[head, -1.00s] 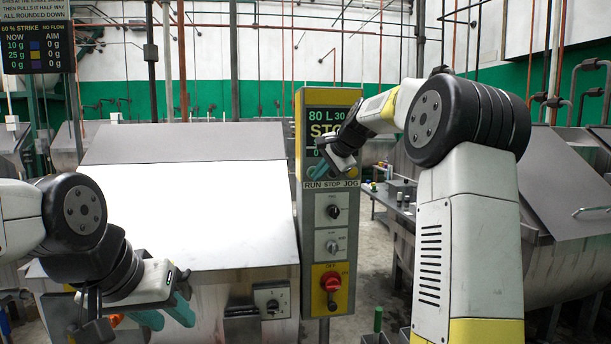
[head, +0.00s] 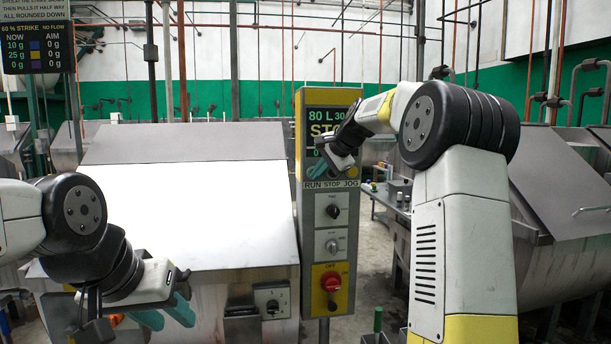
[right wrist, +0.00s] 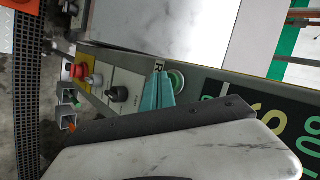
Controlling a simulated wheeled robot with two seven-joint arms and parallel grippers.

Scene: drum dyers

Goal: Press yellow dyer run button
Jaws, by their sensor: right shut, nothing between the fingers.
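The yellow-trimmed control panel (head: 341,246) stands upright at the centre, with a lit display above a RUN STOP JOG label strip (head: 331,184). My right gripper (head: 317,171) is shut and empty, its teal fingers in front of the panel just above the RUN end of the strip. In the right wrist view, the green run button (right wrist: 177,80) shows right beside the shut fingertips of my right gripper (right wrist: 160,76); I cannot tell whether they touch it. In the head view the fingers hide the button. My left gripper (head: 166,314) is open and empty at the lower left.
A steel dyer with a pale sloped lid (head: 190,210) stands left of the panel. A red rotary switch (head: 331,282) and two knobs sit lower on the panel. A bench with small jars (head: 398,190) and another steel dyer (head: 570,245) stand to the right.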

